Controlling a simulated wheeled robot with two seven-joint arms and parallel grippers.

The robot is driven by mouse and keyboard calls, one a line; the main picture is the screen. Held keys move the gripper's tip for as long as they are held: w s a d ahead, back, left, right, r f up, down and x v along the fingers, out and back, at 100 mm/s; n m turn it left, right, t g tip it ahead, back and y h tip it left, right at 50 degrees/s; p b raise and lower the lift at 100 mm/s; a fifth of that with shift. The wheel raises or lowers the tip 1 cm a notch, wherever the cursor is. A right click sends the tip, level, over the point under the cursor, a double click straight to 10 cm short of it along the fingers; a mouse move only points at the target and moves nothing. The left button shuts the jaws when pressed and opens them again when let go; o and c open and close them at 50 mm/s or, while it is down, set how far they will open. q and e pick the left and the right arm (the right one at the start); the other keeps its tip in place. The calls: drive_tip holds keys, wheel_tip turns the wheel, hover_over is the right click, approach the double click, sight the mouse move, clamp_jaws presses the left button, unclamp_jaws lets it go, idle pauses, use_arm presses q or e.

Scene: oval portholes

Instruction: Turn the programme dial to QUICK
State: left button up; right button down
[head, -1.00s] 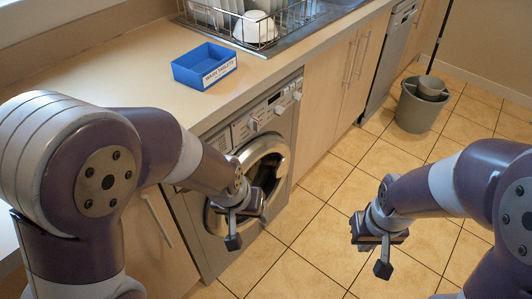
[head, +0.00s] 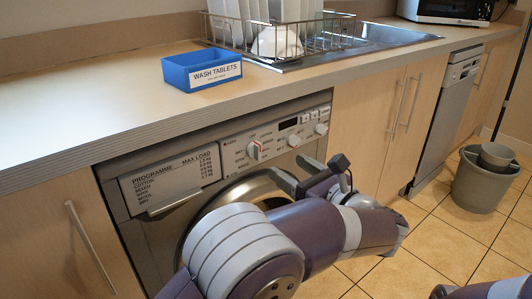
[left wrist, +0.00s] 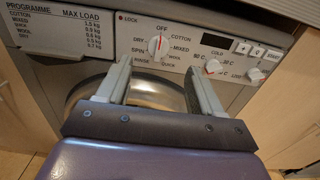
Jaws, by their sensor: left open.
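The programme dial (head: 254,150) is a round pale knob with a raised grip on the washing machine's front panel (head: 235,160). In the left wrist view the dial (left wrist: 157,46) stands just beyond the fingertips, its grip close to upright, with OFF above it. QUICK is printed below it, slightly right. My left gripper (head: 312,172) is open and empty, in front of the machine, right of and below the dial in the head view. Its two fingers (left wrist: 157,65) spread below the dial in the left wrist view. Only a bit of my right gripper (head: 440,291) shows at the bottom edge.
A smaller knob (left wrist: 213,67) and several buttons (left wrist: 242,47) sit right of the dial. The round door (head: 240,190) is below, partly behind my arm. A blue wash tablets box (head: 203,72) and a dish rack (head: 278,38) stand on the worktop (head: 90,105). A bucket (head: 484,178) is on the floor.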

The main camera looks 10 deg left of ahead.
sight(260, 148)
use_arm(q)
drive_tip(key=b+x, duration=0.2)
drive_tip(key=x, duration=0.7)
drive_tip(key=shift+w+a+f, duration=0.1)
drive_tip(key=shift+a, duration=0.05)
drive_tip(key=shift+w+a, duration=0.25)
drive_tip(key=shift+a, duration=0.05)
drive_tip(key=c, duration=1)
drive_tip(key=shift+c, duration=0.2)
